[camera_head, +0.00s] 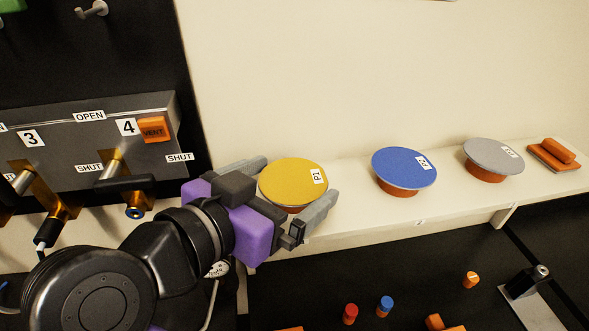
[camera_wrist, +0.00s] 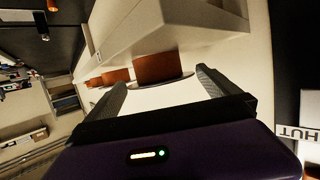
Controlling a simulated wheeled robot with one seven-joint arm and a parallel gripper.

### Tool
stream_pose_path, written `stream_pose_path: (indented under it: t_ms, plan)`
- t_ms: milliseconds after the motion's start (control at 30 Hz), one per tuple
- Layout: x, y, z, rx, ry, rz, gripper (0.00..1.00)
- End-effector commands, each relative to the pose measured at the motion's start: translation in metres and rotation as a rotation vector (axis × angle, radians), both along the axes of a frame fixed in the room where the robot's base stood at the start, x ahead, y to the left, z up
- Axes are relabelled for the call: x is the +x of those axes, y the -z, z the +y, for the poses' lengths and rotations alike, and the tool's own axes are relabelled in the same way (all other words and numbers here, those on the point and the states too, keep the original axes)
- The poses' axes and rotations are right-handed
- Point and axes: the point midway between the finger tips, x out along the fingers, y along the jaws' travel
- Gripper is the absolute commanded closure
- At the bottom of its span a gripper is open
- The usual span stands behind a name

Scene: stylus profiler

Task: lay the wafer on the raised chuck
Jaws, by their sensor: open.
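A yellow disc (camera_head: 287,180) labelled P1, wafer-like, lies flat on an orange pedestal on a pale shelf. My gripper (camera_head: 296,181) is open, with one finger at the disc's far left side and the other at its near right side. I cannot tell whether the fingers touch it. In the wrist view, the orange pedestal (camera_wrist: 160,67) shows between the two open fingers (camera_wrist: 163,88), with the thin disc edge (camera_wrist: 162,83) beside it. A blue disc (camera_head: 403,167) and a grey disc (camera_head: 492,155) sit on similar pedestals to the right. I cannot make out a raised chuck.
The shelf (camera_head: 360,215) runs along a pale wall. An orange block (camera_head: 555,153) lies at its right end. A grey valve panel (camera_head: 60,150) with handles and an orange VENT block (camera_head: 154,130) stands left. Small red (camera_head: 350,313) and blue (camera_head: 385,306) pegs stand below.

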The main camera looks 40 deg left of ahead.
Motion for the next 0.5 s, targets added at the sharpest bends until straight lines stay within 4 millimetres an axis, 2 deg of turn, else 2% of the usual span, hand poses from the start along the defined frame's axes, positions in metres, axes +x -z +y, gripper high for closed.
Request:
stream_pose_path:
  t_ms: [133, 400, 433, 500]
  plan:
    - [0.016, 0.004, 0.001, -0.001, 0.001, 0.002, 0.00]
    - [0.019, 0.006, 0.002, 0.001, -0.002, 0.001, 0.00]
    - [0.019, 0.006, 0.002, 0.001, -0.002, 0.001, 0.02]
    - [0.019, 0.006, 0.002, 0.001, -0.002, 0.001, 0.16]
